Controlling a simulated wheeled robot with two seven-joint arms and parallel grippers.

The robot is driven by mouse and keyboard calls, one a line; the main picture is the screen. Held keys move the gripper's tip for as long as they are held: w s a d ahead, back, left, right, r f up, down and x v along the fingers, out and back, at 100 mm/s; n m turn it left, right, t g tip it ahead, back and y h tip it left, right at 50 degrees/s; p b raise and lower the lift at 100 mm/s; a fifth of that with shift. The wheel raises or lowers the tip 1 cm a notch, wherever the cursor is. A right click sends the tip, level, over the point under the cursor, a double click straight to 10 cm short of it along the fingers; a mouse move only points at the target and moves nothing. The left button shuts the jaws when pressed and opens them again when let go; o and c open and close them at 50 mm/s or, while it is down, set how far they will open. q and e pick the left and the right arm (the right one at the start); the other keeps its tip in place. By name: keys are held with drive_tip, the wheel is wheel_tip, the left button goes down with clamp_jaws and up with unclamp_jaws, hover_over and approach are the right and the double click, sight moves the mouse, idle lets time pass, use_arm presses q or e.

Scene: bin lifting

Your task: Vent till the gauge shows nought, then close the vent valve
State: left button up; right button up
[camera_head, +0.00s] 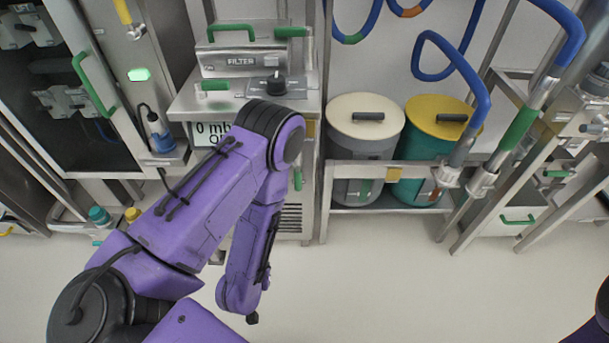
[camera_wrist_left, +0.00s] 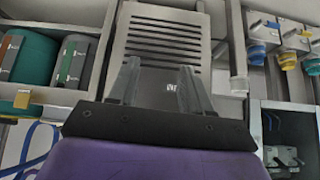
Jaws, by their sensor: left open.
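A white display (camera_head: 205,129), the gauge, sits on the front of the filter unit. It reads "0 mb", and my left arm hides the rest. A black knob (camera_head: 275,83) stands on the unit's ledge, with a green handle (camera_head: 214,86) to its left and a green lever (camera_head: 290,32) above. I cannot tell which is the vent valve. In the left wrist view my left gripper (camera_wrist_left: 158,88) is open and empty, its fingers apart in front of a slotted metal panel (camera_wrist_left: 165,35). In the head view it is hidden behind my arm. My right gripper is out of view.
Two lidded drums, cream (camera_head: 365,117) and yellow (camera_head: 440,118), stand in a metal rack right of the filter unit. Blue hoses (camera_head: 450,55) hang there. A cabinet door with a green handle (camera_head: 92,86) is at left. The pale floor (camera_head: 380,285) in front is clear.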

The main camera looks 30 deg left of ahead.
use_arm(q)
drive_tip(key=w+f+m+t+b, duration=0.1)
drive_tip(key=w+f+t+b, duration=0.25)
drive_tip(key=w, duration=0.55)
drive_tip(key=t+y+b, duration=0.2)
drive_tip(key=t+b, duration=0.5)
approach(297, 182)
drive_tip(key=f, duration=0.2)
drive_tip(key=shift+m, duration=0.4)
drive_tip(key=x, duration=0.3)
drive_tip(key=r+x, duration=0.1)
drive_tip(key=x, duration=0.3)
drive_tip(key=r+x, duration=0.1)
drive_tip(key=x, duration=0.3)
drive_tip(key=shift+w+r+b, duration=0.1)
drive_tip(key=shift+w+b, duration=0.05)
drive_tip(key=shift+b, duration=0.15)
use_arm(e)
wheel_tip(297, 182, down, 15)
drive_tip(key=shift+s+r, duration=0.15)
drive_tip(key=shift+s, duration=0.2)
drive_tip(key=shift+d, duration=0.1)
use_arm(q)
clamp_jaws()
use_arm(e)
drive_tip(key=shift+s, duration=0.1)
